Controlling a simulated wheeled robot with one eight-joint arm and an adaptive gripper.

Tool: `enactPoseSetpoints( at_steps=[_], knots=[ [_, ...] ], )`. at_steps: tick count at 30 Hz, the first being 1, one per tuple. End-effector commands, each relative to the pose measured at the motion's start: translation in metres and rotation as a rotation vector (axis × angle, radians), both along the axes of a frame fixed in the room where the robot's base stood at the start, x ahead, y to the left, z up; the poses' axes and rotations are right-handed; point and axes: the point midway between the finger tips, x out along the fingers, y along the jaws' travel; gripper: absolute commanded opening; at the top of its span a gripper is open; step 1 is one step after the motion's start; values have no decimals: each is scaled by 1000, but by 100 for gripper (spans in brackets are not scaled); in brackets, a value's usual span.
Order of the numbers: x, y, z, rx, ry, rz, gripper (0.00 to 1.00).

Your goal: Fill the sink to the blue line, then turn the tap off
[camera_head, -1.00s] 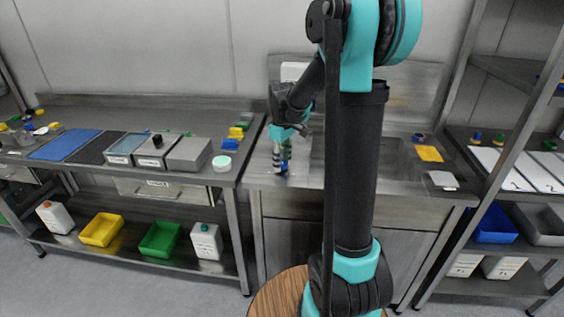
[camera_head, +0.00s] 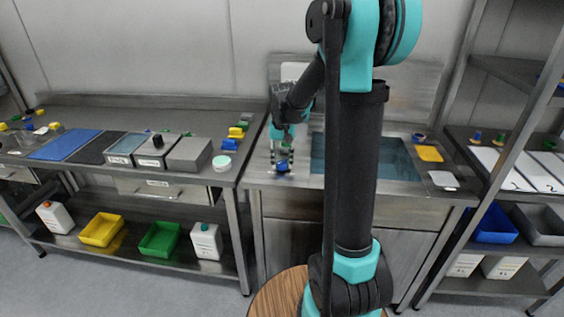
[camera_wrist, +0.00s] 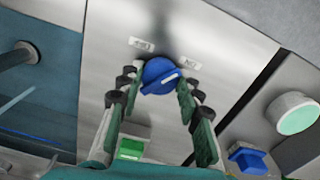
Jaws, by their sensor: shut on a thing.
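The tap knob is blue with a white pointer mark and sits on the steel counter; in the wrist view the knob (camera_wrist: 158,76) is between my fingertips. My gripper (camera_wrist: 155,85) is shut on it, and the gripper (camera_head: 282,160) is left of the sink in the head view. The sink (camera_head: 402,158) shows a teal water surface, partly hidden behind my arm. In the wrist view a dark spout (camera_wrist: 18,56) reaches over the water. A blue line (camera_wrist: 30,138) shows on the sink wall at the lower left; the exact water level against it is hard to tell.
A green block (camera_wrist: 131,149), a blue block (camera_wrist: 248,160) and a round pale-green-topped item (camera_wrist: 295,115) lie nearby. A yellow pad (camera_head: 429,153) lies right of the sink.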

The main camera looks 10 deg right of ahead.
Motion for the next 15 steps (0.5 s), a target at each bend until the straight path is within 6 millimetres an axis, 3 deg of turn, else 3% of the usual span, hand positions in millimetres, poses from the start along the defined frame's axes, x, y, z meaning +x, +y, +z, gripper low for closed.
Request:
enactPoseSetpoints(
  at_steps=[15],
  knots=[
    [1,0,0,0,-1,-167,6]
  ],
)
